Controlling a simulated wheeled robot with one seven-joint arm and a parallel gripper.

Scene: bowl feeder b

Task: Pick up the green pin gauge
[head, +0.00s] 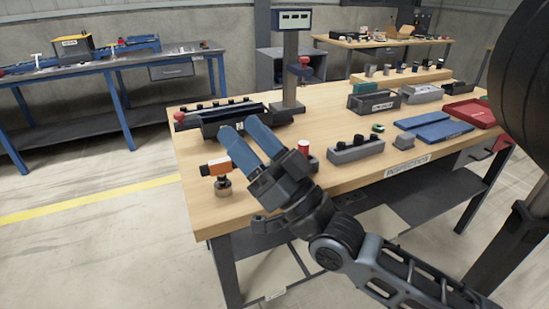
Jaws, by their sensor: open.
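A small green object (377,128), apparently the green pin gauge, lies on the wooden workbench (335,118), behind the grey block with black knobs. It is too small to make out its exact shape. My gripper (243,127) is open, with its two blue fingers apart and nothing visible between them. It appears over the front left part of the bench, well to the left of the green object and apart from it.
An orange and black device (215,168) stands left of my gripper. The grey knobbed block (356,152) and a small grey block (404,142) are near the front edge. Blue panels (435,127), a red tray (470,112) and a dark grey bin (374,103) lie farther right and back. A column (290,70) rises behind.

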